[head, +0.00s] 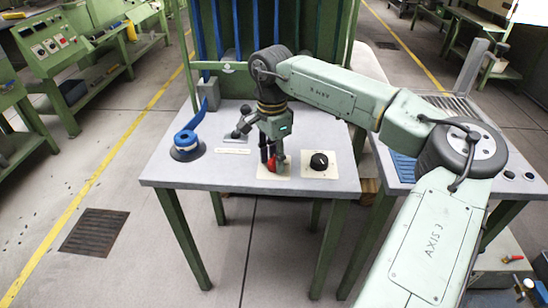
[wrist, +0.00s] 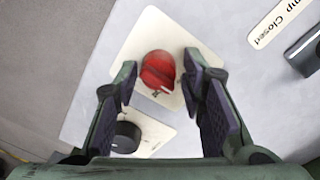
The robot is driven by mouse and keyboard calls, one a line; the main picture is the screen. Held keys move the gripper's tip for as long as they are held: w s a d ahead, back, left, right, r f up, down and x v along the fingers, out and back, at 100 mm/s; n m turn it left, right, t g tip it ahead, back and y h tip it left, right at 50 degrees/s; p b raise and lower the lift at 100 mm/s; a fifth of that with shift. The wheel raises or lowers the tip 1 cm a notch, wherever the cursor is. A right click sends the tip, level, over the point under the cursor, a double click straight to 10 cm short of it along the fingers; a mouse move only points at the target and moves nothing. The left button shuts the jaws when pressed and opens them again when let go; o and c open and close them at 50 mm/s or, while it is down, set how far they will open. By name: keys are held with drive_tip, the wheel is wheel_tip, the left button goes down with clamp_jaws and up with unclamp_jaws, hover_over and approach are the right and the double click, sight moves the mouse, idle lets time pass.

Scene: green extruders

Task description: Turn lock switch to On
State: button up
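The red rotary switch (wrist: 158,71) sits on a cream square plate (wrist: 136,42) on the grey table. My gripper (wrist: 159,78) is open, with its two dark fingers spread to either side of the red knob. I cannot tell whether either finger touches it. In the head view the red switch (head: 271,163) is partly hidden by my gripper (head: 268,160), which points down over it. A small mark shows at the knob's lower edge in the wrist view, too small to read.
A black knob (head: 319,161) on its own cream plate stands right of the red switch. A grey lever (head: 240,128) with a label reading "Clamp Closed" is behind left. Green frame bars rise behind.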

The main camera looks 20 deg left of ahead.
drive_tip(key=shift+o, duration=0.8)
wheel_tip(320, 180, up, 12)
drive_tip(key=shift+w+a, duration=0.15)
drive_tip(key=shift+a, duration=0.05)
